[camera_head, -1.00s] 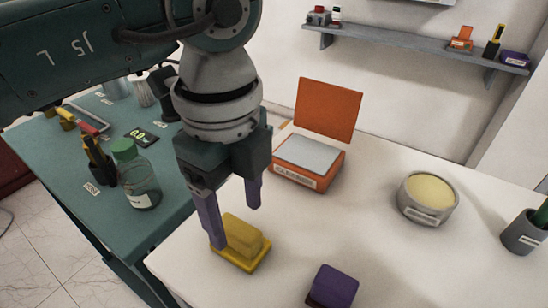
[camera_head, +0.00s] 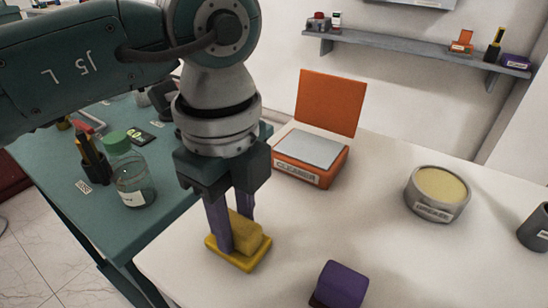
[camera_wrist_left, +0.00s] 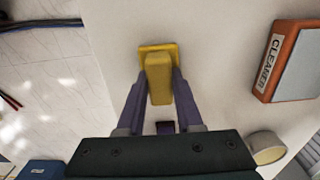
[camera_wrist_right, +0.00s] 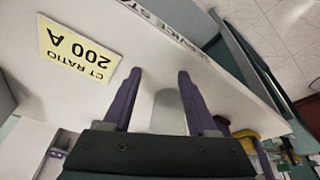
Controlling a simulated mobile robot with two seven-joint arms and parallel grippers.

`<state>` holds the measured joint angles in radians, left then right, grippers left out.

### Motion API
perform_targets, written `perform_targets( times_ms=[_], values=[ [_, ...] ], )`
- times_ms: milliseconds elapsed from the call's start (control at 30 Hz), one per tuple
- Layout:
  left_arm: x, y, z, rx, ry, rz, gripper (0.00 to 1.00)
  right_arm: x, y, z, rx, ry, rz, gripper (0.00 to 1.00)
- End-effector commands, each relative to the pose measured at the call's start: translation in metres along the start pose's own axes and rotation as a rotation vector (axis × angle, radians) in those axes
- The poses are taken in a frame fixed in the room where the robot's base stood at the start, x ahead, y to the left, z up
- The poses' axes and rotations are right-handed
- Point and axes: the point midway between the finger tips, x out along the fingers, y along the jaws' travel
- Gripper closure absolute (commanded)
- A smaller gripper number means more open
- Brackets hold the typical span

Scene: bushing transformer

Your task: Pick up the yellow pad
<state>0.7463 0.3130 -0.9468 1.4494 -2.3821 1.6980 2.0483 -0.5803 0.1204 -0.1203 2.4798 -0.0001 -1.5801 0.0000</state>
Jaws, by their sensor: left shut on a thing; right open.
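The yellow pad (camera_head: 240,252) has a wide flat base and a raised block on top. It sits near the left edge of the white table in the head view. My left gripper (camera_head: 232,245) comes down on it from above, its purple fingers shut on the raised block. In the left wrist view the block of the yellow pad (camera_wrist_left: 158,80) is between the fingers. I cannot tell whether the base touches the table. My right gripper (camera_wrist_right: 157,80) is open in the right wrist view, with nothing held between its fingers.
A purple block (camera_head: 340,284) lies right of the pad. An orange cleaner box (camera_head: 308,165) with raised lid stands behind, and a round grey tin (camera_head: 437,193) at right. A green-capped bottle (camera_head: 128,175) stands on the green table (camera_head: 90,215) at left.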

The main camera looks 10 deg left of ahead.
Motion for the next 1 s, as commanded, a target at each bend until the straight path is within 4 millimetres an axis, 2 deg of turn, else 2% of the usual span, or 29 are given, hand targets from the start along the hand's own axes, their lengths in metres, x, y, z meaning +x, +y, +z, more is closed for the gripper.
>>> perform_targets(
  times_ms=[33, 133, 533, 667, 867, 1000],
  values=[
    [0.000, 0.000, 0.000, 0.000, 0.000, 0.000, 0.91, 0.000, 0.000, 0.000, 0.000, 0.000, 0.000, 0.42],
    [0.000, 0.000, 0.000, 0.000, 0.000, 0.000, 1.00, 0.000, 0.000, 0.000, 0.000, 0.000, 0.000, 0.42],
    [0.000, 0.000, 0.000, 0.000, 0.000, 0.000, 1.00, 0.000, 0.000, 0.000, 0.001, 0.000, -0.001, 0.42],
    [-0.006, 0.000, 0.000, 0.000, 0.000, -0.001, 1.00, -0.001, 0.000, 0.000, 0.001, 0.000, -0.001, 0.42],
    [-0.033, -0.001, 0.000, 0.002, -0.001, -0.004, 1.00, -0.004, 0.000, -0.001, 0.001, 0.000, -0.001, 0.42],
    [-0.065, -0.002, 0.000, 0.001, -0.001, -0.007, 1.00, -0.005, 0.000, -0.002, 0.001, 0.000, -0.001, 0.42]
  ],
)
